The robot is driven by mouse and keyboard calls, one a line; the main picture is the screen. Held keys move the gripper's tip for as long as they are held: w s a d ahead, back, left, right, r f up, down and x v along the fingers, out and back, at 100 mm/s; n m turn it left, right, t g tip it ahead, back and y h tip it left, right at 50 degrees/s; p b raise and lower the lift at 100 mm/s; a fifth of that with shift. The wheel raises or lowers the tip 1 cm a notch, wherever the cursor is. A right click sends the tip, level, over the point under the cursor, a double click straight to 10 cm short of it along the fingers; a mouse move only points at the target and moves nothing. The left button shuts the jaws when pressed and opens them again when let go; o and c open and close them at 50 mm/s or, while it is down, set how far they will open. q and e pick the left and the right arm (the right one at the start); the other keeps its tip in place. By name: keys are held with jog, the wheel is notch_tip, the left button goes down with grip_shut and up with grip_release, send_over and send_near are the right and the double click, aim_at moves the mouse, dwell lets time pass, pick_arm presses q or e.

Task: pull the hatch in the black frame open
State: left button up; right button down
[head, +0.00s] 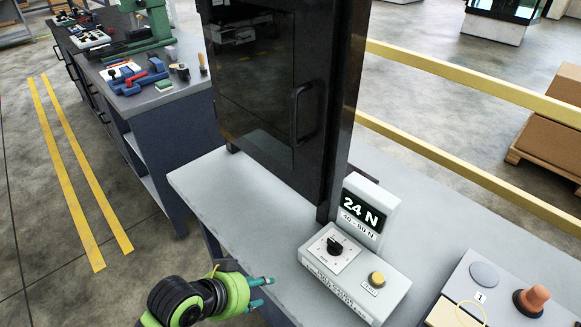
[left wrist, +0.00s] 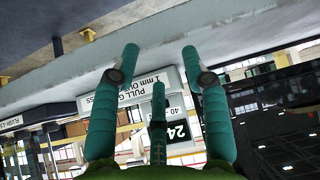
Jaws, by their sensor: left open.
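The black frame (head: 335,100) stands on the light bench top. Its hatch (head: 255,75) is a dark, glossy panel that looks shut, with a black vertical bar handle (head: 304,113) near its right edge. My left gripper (head: 263,292) is at the bench's front edge, well below and in front of the handle, apart from it. Its teal fingers are spread and empty, also in the left wrist view (left wrist: 160,60). That view is upside down and does not clearly show the handle. My right gripper is in neither view.
A pull gauge (head: 350,255) reading 24 N, with a dial and a yellow button, stands right of the frame. A box with an orange knob (head: 531,298) is at the lower right. A tool bench (head: 160,95) stands at the left. Bare bench top (head: 230,200) lies before the hatch.

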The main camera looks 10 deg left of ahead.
pick_arm(q)
jog(key=w+d+r+m+t+h, duration=0.15)
jog(key=w+r+h, duration=0.25)
jog(key=w+r, duration=0.45)
jog(key=m+t+h, duration=0.3)
jog(key=t+h, duration=0.1)
jog(key=h, duration=0.1)
send_near(293, 119)
jog(key=x, duration=0.4)
jog(key=shift+d+r+n+p, duration=0.1)
jog(key=shift+r+n+p, duration=0.15)
jog(key=shift+r+p, duration=0.15)
jog(key=p+x, duration=0.3)
jog(key=x, duration=0.3)
jog(key=shift+f, duration=0.2)
jog(key=shift+w+d+f, duration=0.1)
jog(key=shift+w, duration=0.1)
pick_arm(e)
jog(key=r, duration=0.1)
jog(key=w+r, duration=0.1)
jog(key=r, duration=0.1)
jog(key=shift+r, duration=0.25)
pick_arm(q)
grip_shut()
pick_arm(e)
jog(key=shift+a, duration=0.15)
